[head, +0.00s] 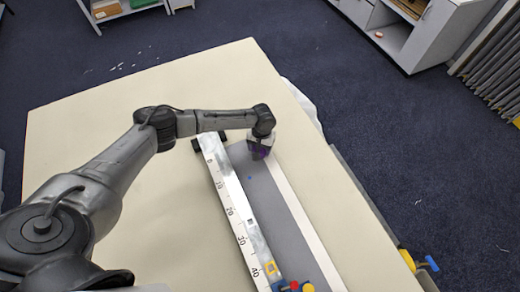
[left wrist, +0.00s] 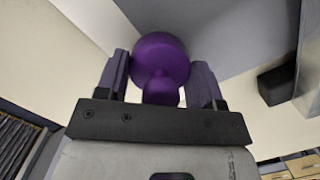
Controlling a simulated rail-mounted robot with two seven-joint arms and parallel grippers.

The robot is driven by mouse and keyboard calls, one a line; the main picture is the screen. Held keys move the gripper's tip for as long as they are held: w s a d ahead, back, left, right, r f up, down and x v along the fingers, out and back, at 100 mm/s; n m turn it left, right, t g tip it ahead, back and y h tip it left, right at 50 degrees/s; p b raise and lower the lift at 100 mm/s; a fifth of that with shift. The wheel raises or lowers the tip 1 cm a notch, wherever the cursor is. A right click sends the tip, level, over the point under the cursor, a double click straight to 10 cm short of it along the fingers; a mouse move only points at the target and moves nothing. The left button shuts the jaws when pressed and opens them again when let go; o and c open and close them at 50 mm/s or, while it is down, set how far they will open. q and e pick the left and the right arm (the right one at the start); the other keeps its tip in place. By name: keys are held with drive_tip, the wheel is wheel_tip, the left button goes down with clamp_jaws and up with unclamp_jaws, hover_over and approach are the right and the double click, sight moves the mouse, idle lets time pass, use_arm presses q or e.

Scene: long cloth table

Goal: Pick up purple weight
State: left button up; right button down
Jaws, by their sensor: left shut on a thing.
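The purple weight (left wrist: 160,62) is a rounded purple piece with a narrower neck, seen between the two fingers of my left gripper (left wrist: 160,88) in the left wrist view. The fingers are shut on its neck. In the head view my left gripper (head: 259,146) is at the far end of the ruler track, and only a small dark purple patch of the weight (head: 261,154) shows under the wrist. I cannot tell whether the weight touches the surface. My right gripper is not in view.
A long ruler track (head: 232,198) with printed numbers runs down the cream table (head: 90,120), beside a grey strip (head: 277,215). Red, yellow and blue pieces (head: 294,286) sit at its near end. A dark block (left wrist: 277,83) shows in the left wrist view. The table's left side is clear.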

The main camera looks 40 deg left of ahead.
use_arm(q)
drive_tip(key=c, duration=0.7)
drive_tip(key=shift+r, duration=0.1)
drive_tip(key=shift+c, duration=0.9)
drive_tip(key=shift+r, duration=0.15)
